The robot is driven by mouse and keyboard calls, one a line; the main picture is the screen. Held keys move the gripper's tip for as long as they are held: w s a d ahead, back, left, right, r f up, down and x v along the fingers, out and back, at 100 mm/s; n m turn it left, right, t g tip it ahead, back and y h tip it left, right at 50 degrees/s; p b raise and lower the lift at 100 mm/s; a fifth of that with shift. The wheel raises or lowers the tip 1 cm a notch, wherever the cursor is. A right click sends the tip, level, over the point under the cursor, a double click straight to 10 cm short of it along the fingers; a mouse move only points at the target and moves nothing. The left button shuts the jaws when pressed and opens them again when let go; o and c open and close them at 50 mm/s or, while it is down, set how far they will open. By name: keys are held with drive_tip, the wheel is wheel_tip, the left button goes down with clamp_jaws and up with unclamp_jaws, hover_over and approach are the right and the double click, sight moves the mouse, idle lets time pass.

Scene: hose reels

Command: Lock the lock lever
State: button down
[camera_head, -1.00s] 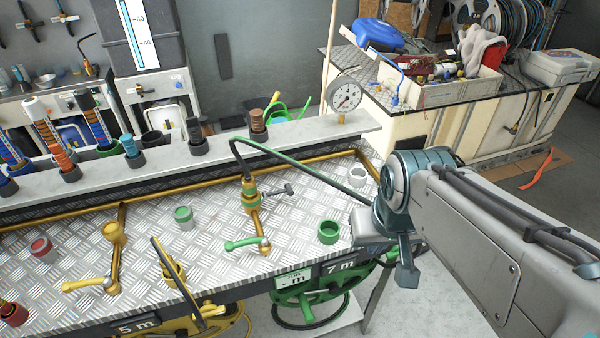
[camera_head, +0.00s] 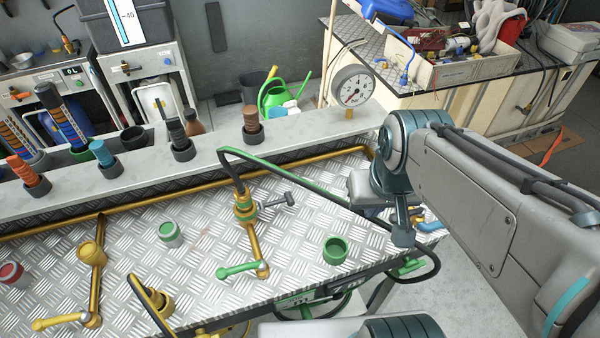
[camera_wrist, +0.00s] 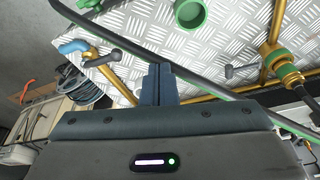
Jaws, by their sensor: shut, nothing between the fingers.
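A grey lever (camera_head: 278,201) with a rounded end sticks out sideways from a brass and green valve (camera_head: 245,207) on the metal bench top. The same lever shows in the wrist view (camera_wrist: 242,71), right of my fingers. A second grey lever (camera_wrist: 103,59) is left of my fingers, beside a blue handle (camera_wrist: 76,46) on a brass pipe. I cannot tell from looks alone which is the lock lever. My gripper (camera_wrist: 160,72) is shut and empty, between the two levers in the picture and apart from both. In the head view my arm mostly hides it.
A black and green hose (camera_head: 300,178) arches from the valve across the bench. A green handle (camera_head: 238,270) and a green cup (camera_head: 335,250) are near the front edge. A pressure gauge (camera_head: 352,87) stands at the back. Yellow fittings (camera_head: 90,255) are at left.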

drive_tip(key=m, duration=0.1)
drive_tip(key=m+g+y+b, duration=0.3)
drive_tip(key=m+g+y, duration=0.3)
drive_tip(key=m+y, duration=0.6)
approach(303, 210)
drive_tip(key=shift+m+h, duration=0.5)
drive_tip(key=shift+h, duration=0.2)
drive_tip(key=r, duration=0.2)
drive_tip(key=s+r, duration=0.1)
drive_tip(key=r, duration=0.1)
drive_tip(key=shift+a, duration=0.25)
drive_tip(key=shift+w+f+m+y, duration=0.3)
drive_tip(key=shift+w+m+y, duration=0.1)
drive_tip(key=shift+w+y, duration=0.15)
drive_tip(key=p+x, duration=0.1)
drive_tip(key=x, duration=0.9)
drive_tip(key=shift+s+d, duration=0.15)
